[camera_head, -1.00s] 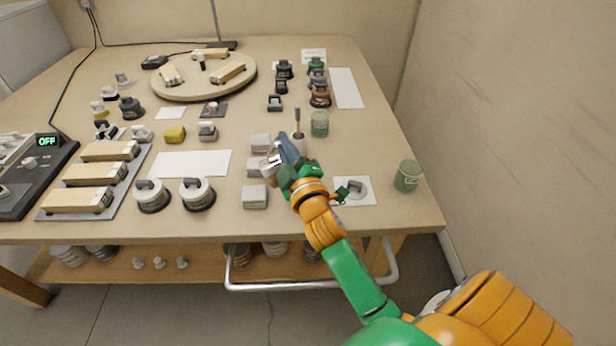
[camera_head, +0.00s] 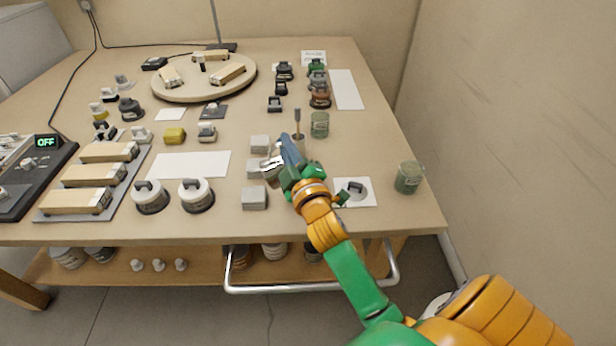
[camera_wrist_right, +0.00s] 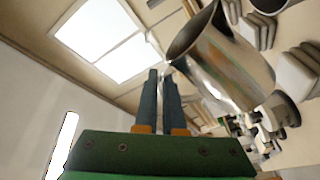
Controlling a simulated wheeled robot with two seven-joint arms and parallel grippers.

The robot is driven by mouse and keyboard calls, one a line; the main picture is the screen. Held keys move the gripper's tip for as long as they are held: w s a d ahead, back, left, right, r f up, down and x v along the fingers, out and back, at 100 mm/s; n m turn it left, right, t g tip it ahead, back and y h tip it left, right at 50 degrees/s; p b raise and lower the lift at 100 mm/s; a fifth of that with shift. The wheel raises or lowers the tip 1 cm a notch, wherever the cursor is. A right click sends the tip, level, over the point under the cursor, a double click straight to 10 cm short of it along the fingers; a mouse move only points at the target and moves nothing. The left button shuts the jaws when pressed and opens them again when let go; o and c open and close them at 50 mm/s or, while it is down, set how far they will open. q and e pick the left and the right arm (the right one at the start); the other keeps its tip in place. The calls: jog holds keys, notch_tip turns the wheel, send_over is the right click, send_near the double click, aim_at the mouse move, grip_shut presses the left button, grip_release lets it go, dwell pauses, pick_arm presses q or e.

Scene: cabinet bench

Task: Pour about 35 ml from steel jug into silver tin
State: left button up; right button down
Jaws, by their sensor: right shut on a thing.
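The steel jug (camera_head: 272,168) is small in the head view, at the tip of my right gripper (camera_head: 290,160), above the right-middle of the bench. In the right wrist view the shiny jug (camera_wrist_right: 228,62) is large, beside the fingers (camera_wrist_right: 165,78). The right gripper is shut on it, though the grip point is hard to see. The jug looks tilted in the head view; its contents and any stream are not visible. I cannot surely pick out the silver tin; a dark-mouthed round vessel (camera_wrist_right: 268,4) is cut off at the wrist view's top edge. My left gripper is out of view.
Pale grey blocks (camera_head: 254,198) stand close to the jug. A cup with an upright handled tool (camera_head: 298,143) and a green jar (camera_head: 320,125) are just behind the gripper. Another green jar (camera_head: 408,178) stands near the right edge. A white sheet (camera_head: 190,164) lies left.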

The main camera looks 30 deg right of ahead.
jog(key=shift+d+m, duration=0.15)
jog(key=shift+m, duration=0.15)
dwell(0.5)
jog(key=shift+s+d, duration=0.1)
jog(key=shift+d, duration=0.1)
dwell(0.4)
jog(key=shift+a+r+n+p, duration=0.6)
jog(key=shift+r+p, duration=0.25)
jog(key=shift+p, duration=0.15)
jog(key=f+n, duration=0.1)
jog(key=a+n, duration=0.1)
jog(key=shift+w+a+f+n+y, duration=0.15)
jog(key=shift+w+f+n+y, duration=0.15)
jog(key=shift+w+f, duration=0.1)
jog(key=shift+b, duration=0.3)
